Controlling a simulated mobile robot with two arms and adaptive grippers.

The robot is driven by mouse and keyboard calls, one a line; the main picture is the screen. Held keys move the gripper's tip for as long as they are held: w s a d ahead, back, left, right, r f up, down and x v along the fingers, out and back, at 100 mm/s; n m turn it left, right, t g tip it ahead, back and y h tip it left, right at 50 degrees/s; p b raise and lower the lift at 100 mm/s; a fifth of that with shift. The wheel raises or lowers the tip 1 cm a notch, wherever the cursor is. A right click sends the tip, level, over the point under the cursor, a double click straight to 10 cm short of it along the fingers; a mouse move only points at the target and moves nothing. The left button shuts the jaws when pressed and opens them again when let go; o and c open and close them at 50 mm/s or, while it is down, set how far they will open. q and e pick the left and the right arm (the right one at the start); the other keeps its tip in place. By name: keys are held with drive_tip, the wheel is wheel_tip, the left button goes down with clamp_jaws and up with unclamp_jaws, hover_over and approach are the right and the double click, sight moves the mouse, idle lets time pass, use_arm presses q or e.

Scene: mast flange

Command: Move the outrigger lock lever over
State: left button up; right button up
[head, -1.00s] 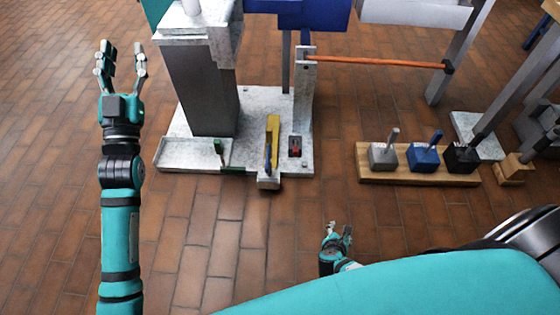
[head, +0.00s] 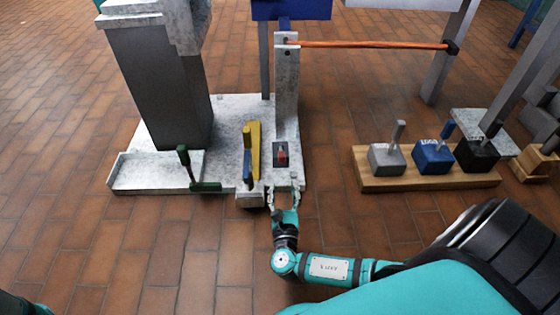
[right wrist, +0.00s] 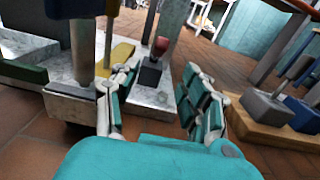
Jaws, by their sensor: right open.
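Which part is the outrigger lock lever, no readable label tells me. My right gripper (head: 283,188) is open and empty at the base's front edge, just in front of the red switch and right of the blue-handled lever. In the right wrist view its fingers (right wrist: 160,88) are spread, with the red switch (right wrist: 160,45) beyond them. My left gripper is out of view.
A wooden board (head: 400,184) at the right carries grey (head: 386,158), blue (head: 432,158) and black (head: 477,155) blocks with levers. An orange rod (head: 370,44) spans between posts behind. Brick floor in front of the base is clear.

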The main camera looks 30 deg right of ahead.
sight(282, 161)
drive_tip(key=b+x, duration=0.3)
drive_tip(key=x, duration=0.3)
drive_tip(key=b+x, duration=0.3)
drive_tip(key=x, duration=0.3)
drive_tip(key=shift+f, duration=0.2)
drive_tip(key=shift+b+x, duration=0.4)
drive_tip(key=shift+x, duration=0.45)
drive_tip(key=shift+s+d+r, duration=0.1)
drive_tip(key=shift+r, duration=0.1)
clamp_jaws()
